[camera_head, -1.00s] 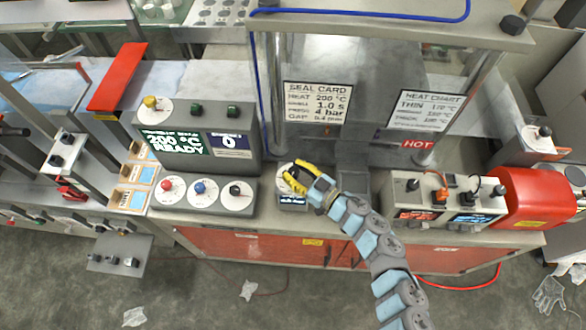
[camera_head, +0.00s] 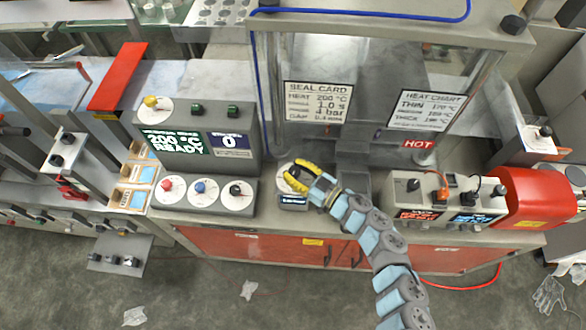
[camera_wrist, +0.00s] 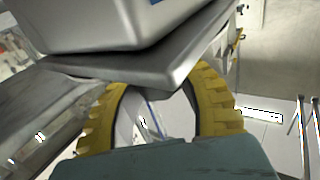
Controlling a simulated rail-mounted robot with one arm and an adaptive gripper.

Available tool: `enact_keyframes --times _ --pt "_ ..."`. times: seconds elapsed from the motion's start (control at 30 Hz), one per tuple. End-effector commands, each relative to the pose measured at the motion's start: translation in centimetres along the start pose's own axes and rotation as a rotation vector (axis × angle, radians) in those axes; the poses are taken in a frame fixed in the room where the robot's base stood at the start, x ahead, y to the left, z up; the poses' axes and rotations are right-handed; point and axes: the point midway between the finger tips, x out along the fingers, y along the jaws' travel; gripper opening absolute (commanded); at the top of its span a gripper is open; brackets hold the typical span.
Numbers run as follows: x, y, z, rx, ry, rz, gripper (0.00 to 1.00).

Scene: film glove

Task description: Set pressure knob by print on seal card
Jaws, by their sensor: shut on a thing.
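The seal card (camera_head: 318,101) is a white sign on the press front. It reads heat 200 °C, a 1.0 s line, 4 bar and a gap line that is hard to read. A small unit with a pale round dial (camera_head: 284,184) and a dark display (camera_head: 293,201) stands on the bench below it. My gripper (camera_head: 288,176), with yellow ribbed fingers, is shut on the knob over this dial; the fingers hide most of the knob. The display text is too small to read. The wrist view shows both fingers (camera_wrist: 165,92) around a pale grey shape.
Right are a HOT label (camera_head: 418,144), a heat chart (camera_head: 426,110), a grey box with cables (camera_head: 445,197) and a red machine (camera_head: 535,198).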

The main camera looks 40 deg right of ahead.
Motion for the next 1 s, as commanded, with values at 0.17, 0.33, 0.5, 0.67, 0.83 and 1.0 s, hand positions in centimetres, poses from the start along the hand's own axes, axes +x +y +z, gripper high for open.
enact_keyframes --times 0.17,0.33,0.5,0.67,0.83,1.0 --pt "-0.18 0.11 0.40 0.000 -0.008 0.004 0.00" --pt "-0.19 0.11 0.42 0.000 -0.008 0.004 0.00" --pt "-0.19 0.11 0.42 0.000 -0.008 0.004 0.00" --pt "-0.19 0.12 0.43 0.000 -0.008 0.004 0.00" --pt "-0.21 0.13 0.44 0.000 -0.009 0.005 0.00" --pt "-0.13 0.09 0.31 0.000 -0.006 0.003 0.66"
